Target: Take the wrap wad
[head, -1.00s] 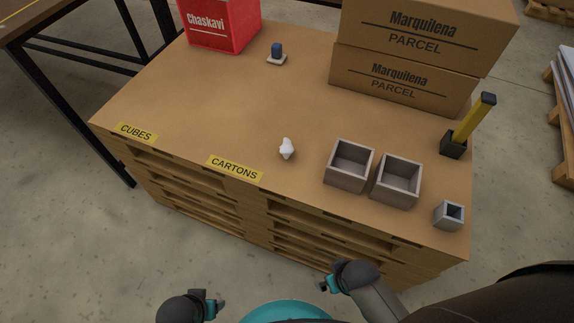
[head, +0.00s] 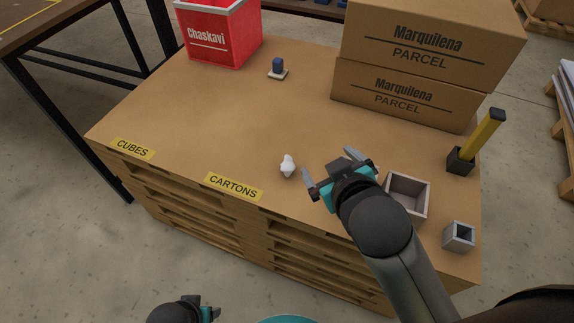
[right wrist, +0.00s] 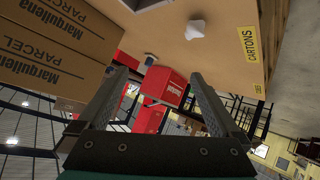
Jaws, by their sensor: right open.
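The wrap wad (head: 288,166) is a small white crumpled lump on the tan pallet top, behind and right of the CARTONS label. It also shows near the top of the right wrist view (right wrist: 195,29). My right gripper (head: 329,168) is open and empty, just to the right of the wad and apart from it. In the right wrist view its two fingers (right wrist: 153,90) stand wide apart with nothing between them. My left gripper (head: 207,306) is low at the bottom edge, off the pallet stack; its jaws are too small to judge.
A small grey cup (head: 458,236) and a dark holder with a yellow bar (head: 484,138) are farther right. Parcels (head: 405,92) and a red crate (head: 215,38) stand at the back.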

